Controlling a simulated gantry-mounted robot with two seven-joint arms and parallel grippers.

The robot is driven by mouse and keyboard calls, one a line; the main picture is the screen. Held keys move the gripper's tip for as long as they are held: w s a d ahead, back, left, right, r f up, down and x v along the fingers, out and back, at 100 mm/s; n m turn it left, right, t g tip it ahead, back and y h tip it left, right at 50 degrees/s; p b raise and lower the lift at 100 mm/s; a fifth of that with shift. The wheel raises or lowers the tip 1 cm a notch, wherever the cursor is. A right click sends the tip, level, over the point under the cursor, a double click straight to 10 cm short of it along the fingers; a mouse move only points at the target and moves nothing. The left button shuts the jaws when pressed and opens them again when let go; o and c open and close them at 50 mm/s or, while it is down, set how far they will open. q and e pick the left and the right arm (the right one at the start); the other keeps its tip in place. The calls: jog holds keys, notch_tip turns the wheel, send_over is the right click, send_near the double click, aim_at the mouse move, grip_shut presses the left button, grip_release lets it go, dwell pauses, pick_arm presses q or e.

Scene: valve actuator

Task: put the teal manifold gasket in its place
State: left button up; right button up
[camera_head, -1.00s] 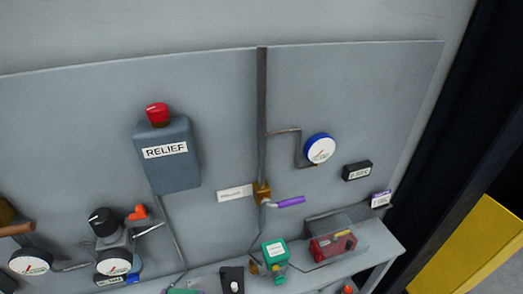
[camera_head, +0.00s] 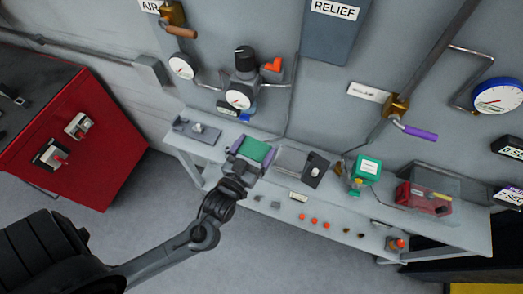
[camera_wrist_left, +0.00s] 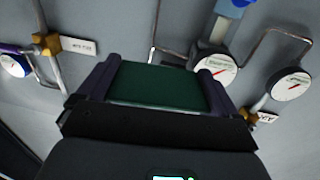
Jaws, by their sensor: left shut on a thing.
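The teal manifold gasket (camera_head: 255,149) appears as a flat dark green plate held by my left gripper (camera_head: 253,152), above the left half of the grey bench. In the left wrist view the plate (camera_wrist_left: 156,86) spans the gap between the two dark fingers (camera_wrist_left: 155,92), which press on its side edges. Just right of it on the bench is a grey rectangular frame or tray (camera_head: 291,158); I cannot tell whether it is the gasket's place. My right gripper is not in view.
The grey bench (camera_head: 330,213) runs along the panel. A green-and-white box (camera_head: 364,170) and a red item under a clear cover (camera_head: 424,198) stand to the right. Gauges, a black knob (camera_head: 245,58) and pipes rise behind. A red cabinet (camera_head: 75,135) stands left.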

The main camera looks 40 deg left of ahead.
pick_arm(q)
jog(key=s+a+f+y+b, duration=0.1)
jog(key=s+f+b, duration=0.2)
jog(key=f+b, duration=0.7)
jog(key=s+a+f+n+y+b, duration=0.1)
jog(key=s+f+b, duration=0.2)
jog(key=f+b, duration=0.7)
notch_tip(320, 180, down, 4)
jog(key=shift+a+r+b, duration=0.2)
jog(key=shift+a+b, duration=0.1)
jog(key=shift+b, duration=0.1)
jog(key=x, duration=0.9)
jog(key=b+x, duration=0.1)
jog(key=x, duration=0.4)
jog(key=shift+w+a+f, duration=0.2)
jog(key=shift+w+f, duration=0.05)
jog(key=x, duration=0.3)
jog(key=shift+p, duration=0.3)
jog(key=shift+w, duration=0.2)
jog(key=shift+f, duration=0.15)
